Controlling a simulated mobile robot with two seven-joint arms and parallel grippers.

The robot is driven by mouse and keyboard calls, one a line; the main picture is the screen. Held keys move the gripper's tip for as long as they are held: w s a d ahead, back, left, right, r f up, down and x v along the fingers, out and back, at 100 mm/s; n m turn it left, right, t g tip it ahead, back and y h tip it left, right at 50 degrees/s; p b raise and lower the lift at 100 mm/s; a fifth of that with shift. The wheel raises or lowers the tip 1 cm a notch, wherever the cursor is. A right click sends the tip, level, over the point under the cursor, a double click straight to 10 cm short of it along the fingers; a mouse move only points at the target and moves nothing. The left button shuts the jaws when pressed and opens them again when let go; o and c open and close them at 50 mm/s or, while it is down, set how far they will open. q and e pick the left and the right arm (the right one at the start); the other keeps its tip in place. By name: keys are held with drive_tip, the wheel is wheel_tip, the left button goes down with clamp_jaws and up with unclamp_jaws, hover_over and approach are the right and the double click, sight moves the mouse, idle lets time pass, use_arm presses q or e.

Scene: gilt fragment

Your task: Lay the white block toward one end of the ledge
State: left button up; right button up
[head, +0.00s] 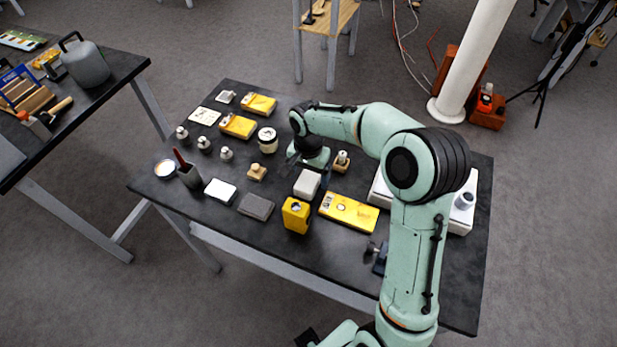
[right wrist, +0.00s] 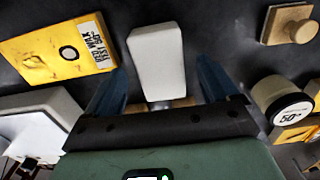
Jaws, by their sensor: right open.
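A white block (head: 307,183) lies on the dark table near its middle. In the right wrist view the white block (right wrist: 156,60) lies between and just beyond the fingertips, with gaps on both sides. My right gripper (head: 309,167) is open and just behind the block; its two blue fingers (right wrist: 158,85) show in the right wrist view. A raised white slab (head: 460,215), possibly the ledge, is on the right of the table, partly hidden by my right arm. Its edge seems to show at left in the right wrist view (right wrist: 40,108). My left gripper is not seen.
A yellow box (head: 296,215) stands in front of the block and a flat yellow case (head: 348,211) lies to its right. A grey slab (head: 256,206), a wooden knob (head: 257,172) and a round tin (head: 268,140) are to the left. The table's front strip is mostly clear.

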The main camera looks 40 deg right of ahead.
wheel_tip(320, 180, up, 10)
drive_tip(key=f, duration=0.1)
drive_tip(key=b, duration=0.4)
hover_over(308, 178)
wheel_tip(308, 178, down, 5)
drive_tip(key=shift+f, duration=0.2)
drive_tip(key=shift+s+f, duration=0.15)
drive_tip(key=shift+f, duration=2.85)
drive_tip(key=c, duration=1.1)
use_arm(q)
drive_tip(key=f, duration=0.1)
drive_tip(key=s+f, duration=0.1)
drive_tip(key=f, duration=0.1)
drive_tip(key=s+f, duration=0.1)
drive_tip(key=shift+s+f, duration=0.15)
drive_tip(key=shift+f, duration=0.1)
use_arm(e)
drive_tip(key=shift+r, duration=0.15)
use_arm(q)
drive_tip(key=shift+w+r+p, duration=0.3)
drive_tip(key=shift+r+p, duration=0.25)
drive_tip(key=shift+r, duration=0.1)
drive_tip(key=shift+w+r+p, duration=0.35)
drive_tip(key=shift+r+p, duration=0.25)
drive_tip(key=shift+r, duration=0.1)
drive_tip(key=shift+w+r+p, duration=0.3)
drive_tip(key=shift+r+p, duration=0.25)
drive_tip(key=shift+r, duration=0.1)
use_arm(e)
drive_tip(key=shift+r, duration=9.95)
